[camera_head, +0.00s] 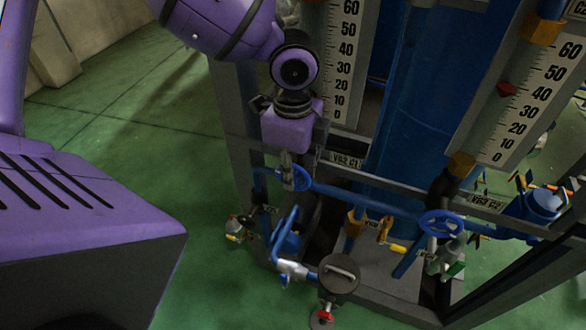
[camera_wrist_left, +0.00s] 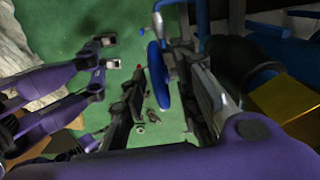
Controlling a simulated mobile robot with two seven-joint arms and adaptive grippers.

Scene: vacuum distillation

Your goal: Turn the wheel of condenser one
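The blue handwheel of condenser one (camera_head: 301,178) sits on a blue pipe below the plate marked "VG2 C1" (camera_head: 345,160). My left gripper (camera_head: 287,168) comes down from above, right at the wheel, and hides part of it. In the left wrist view the wheel (camera_wrist_left: 158,72) shows nearly edge-on. The left gripper's dark finger (camera_wrist_left: 128,108) and its grey finger (camera_wrist_left: 206,95) stand apart, one on each side of the wheel. I see no firm grip on the rim. Whether a finger touches it, I cannot tell. My right gripper is not identifiable in either view.
A second blue handwheel (camera_head: 441,223) stands to the right, below the plate marked "VG2 C2" (camera_head: 486,202). White scales (camera_head: 345,60) and a blue column (camera_head: 410,110) rise behind. A dark round-lidded vessel (camera_head: 338,275) stands below. Green floor (camera_head: 130,110) is clear on the left.

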